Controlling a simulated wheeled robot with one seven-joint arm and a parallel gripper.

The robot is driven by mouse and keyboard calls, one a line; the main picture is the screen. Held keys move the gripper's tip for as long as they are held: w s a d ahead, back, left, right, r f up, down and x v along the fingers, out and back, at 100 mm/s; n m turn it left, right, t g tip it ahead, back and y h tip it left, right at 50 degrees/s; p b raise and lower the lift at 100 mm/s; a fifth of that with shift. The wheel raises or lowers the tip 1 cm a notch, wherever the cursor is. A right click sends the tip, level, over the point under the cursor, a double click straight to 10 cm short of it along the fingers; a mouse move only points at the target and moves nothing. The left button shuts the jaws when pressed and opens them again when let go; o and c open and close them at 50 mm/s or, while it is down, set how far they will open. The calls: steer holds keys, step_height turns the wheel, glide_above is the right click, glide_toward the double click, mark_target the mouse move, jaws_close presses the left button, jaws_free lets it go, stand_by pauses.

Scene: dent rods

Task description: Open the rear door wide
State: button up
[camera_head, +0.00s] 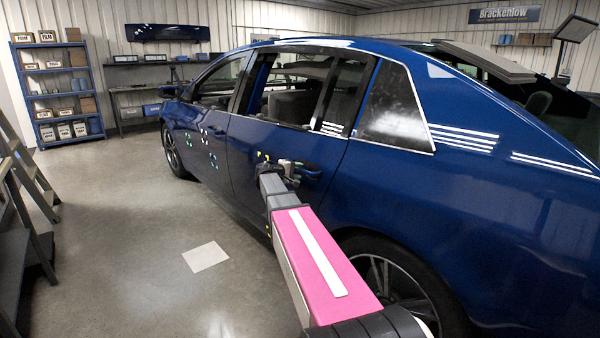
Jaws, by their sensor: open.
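A blue car fills the middle and right of the view. Its rear door (262,150) looks closed, flush with the body. The rear door's window is see-through at its front part. The door handle (312,172) is near the door's rear edge. My gripper (290,170) is open at the handle, at the far end of my pink arm. The gripper hides part of the handle, and I cannot tell whether it touches it.
The floor left of the car is clear, with a pale sheet (206,256) lying on it. A ladder (28,165) and dark bench stand at the left edge. A panel (472,60) is above the car's rear.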

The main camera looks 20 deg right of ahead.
steer(key=shift+x, duration=0.85)
jaws_close()
steer(key=shift+f+v, duration=0.2)
steer(key=shift+v, duration=0.75)
steer(key=shift+f+v, duration=0.15)
steer(key=shift+v, duration=0.8)
steer(key=shift+a, duration=0.1)
